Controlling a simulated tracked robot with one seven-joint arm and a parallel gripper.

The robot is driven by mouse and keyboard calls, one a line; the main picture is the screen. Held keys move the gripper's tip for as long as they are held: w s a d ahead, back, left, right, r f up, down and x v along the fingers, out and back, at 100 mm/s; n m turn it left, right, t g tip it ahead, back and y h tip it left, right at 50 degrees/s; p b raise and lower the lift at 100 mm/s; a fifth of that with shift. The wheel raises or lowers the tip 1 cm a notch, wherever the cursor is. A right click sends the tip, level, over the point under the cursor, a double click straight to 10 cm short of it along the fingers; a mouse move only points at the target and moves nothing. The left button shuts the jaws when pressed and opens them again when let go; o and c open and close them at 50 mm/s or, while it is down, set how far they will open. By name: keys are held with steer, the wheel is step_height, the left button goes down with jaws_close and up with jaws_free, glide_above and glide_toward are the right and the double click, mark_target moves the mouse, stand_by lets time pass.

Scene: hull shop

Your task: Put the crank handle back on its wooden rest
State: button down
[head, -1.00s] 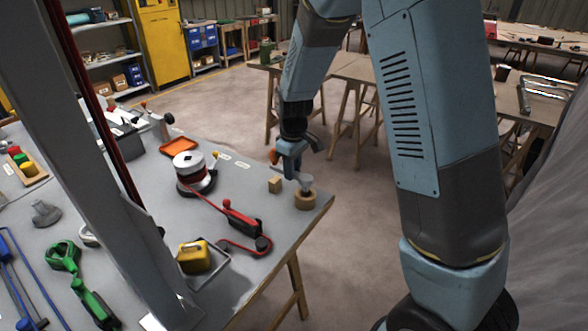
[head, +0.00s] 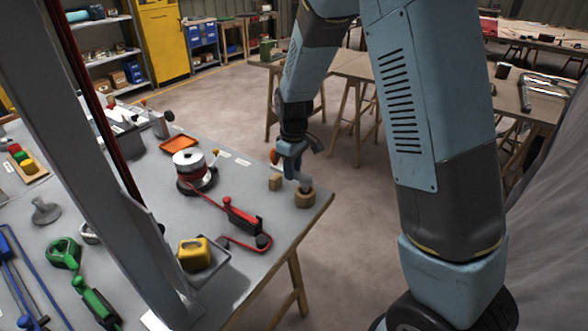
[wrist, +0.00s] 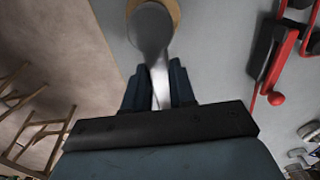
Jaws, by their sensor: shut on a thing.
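The crank handle (wrist: 152,35) is grey metal with a thick rounded end and a thinner bright shank. My gripper (wrist: 160,92) is shut on the shank. In the head view my gripper (head: 292,163) is at the table's far right corner, with the handle (head: 304,183) below it. The handle's lower end overlaps the opening of the round wooden rest (head: 304,200). In the wrist view the rest's rim (wrist: 175,12) shows around the thick end. I cannot tell whether the handle touches the rest or hangs just above it.
The table edge is close on the right.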

steer(key=shift+f, duration=1.35)
stand_by(1.2)
steer(key=shift+c, duration=2.3)
jaws_free()
steer(key=shift+r, duration=0.15)
steer(key=shift+r, duration=3.85)
